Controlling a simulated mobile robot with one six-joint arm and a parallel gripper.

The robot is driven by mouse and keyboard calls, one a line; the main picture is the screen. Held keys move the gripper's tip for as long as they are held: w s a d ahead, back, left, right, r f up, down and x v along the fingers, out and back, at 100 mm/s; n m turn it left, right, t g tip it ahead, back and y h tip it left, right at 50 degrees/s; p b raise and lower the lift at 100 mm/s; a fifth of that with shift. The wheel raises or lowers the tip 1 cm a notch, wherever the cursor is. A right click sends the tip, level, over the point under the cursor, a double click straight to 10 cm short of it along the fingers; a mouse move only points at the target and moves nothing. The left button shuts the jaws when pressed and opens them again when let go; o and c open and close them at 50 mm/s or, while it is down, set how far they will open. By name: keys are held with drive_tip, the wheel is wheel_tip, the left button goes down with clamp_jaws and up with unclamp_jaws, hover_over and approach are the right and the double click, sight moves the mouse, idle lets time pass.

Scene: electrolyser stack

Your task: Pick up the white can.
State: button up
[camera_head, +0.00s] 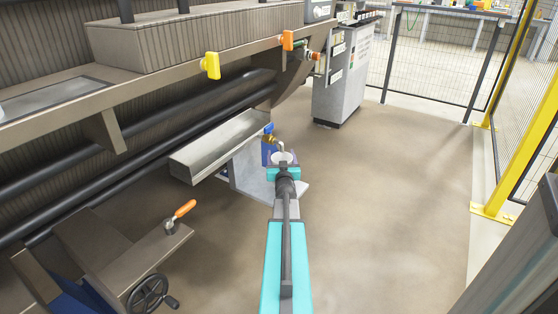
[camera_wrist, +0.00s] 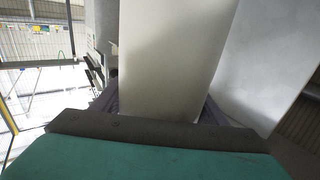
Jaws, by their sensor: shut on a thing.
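The white can (camera_wrist: 170,55) fills the middle of the wrist view, close to the camera. My gripper (camera_wrist: 160,112) is shut on it, with dark finger parts showing on both sides of the can. In the head view the can (camera_head: 284,158) shows small at the end of my arm, and my gripper (camera_head: 283,165) is around it. The lower end of the can is hidden by my gripper. A tap with a blue handle (camera_head: 268,129) is right beside the can. I cannot tell whether the can touches anything below it.
A metal trough (camera_head: 215,150) lies just left of my gripper, with a grey stand (camera_head: 250,178) under it. Yellow (camera_head: 211,65) and orange (camera_head: 288,40) handles stick out from the machine. A grey cabinet (camera_head: 342,85) stands behind. The floor (camera_head: 400,190) to the right is clear up to the fence.

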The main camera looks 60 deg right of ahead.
drive_tip(key=s+a+r+p, duration=0.1)
drive_tip(key=s+a+p, duration=0.9)
drive_tip(key=s, duration=0.2)
drive_tip(key=shift+r+p, duration=0.25)
drive_tip(key=shift+p, duration=0.05)
drive_tip(key=shift+s, duration=0.2)
idle(0.7)
drive_tip(key=shift+w, duration=0.1)
